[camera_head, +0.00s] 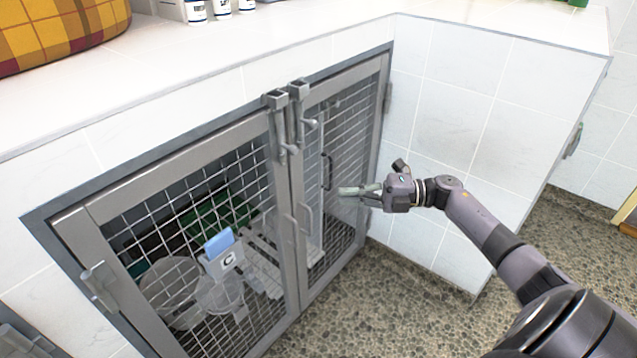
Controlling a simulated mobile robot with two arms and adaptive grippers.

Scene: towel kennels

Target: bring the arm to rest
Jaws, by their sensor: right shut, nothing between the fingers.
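My right arm comes in from the lower right. Its gripper (360,191) is shut and empty, in front of the right kennel door (343,150). I cannot tell whether the fingertips touch the mesh. The left kennel door (190,215) stands beside it, and both doors look shut in their grey frame. My left gripper is not in view.
Behind the left mesh are clear round containers (172,290), a blue item (219,243) and green items. Latches (282,125) stick out where the doors meet. A white counter (200,62) holds a plaid cushion (50,28) and bottles (222,8). Pebbled floor (400,300) is clear.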

